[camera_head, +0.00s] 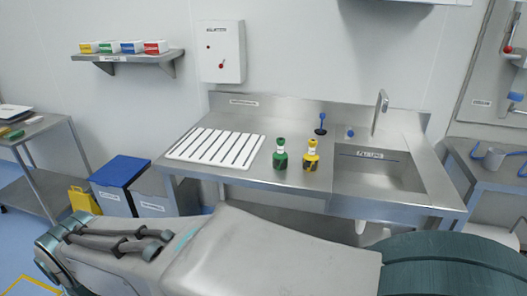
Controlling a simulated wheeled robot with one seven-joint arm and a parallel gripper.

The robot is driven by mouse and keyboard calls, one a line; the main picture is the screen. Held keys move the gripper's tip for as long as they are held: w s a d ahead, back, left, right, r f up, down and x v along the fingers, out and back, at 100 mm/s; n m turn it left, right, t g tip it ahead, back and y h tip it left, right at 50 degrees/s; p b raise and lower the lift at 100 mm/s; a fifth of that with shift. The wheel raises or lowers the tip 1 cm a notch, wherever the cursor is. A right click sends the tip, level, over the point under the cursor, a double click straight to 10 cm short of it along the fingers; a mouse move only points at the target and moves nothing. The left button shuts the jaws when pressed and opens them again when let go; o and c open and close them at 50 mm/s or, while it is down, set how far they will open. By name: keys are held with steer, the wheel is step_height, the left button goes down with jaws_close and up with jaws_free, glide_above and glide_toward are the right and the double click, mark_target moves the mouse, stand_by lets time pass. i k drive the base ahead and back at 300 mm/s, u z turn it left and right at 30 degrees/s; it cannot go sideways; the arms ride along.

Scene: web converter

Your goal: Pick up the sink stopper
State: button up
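The likely sink stopper (320,124) is a small dark disc with an upright blue handle. It stands on the steel counter (225,178) behind the sink basin's left end, close to the backsplash. A small blue knob (350,133) sits to its right; I cannot tell whether it is a tap part. The sink basin (380,172) looks empty, with a labelled strip along its back wall. My grey arm spans the bottom of the view, in front of the counter. I cannot make out any gripper fingers.
A green bottle (280,155) and a yellow bottle (311,155) stand in front of the stopper. A white slatted rack (216,147) lies to the left. A tall faucet (380,112) rises behind the basin.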

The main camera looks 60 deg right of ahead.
mark_target(321, 132)
steer(key=z, duration=2.45)
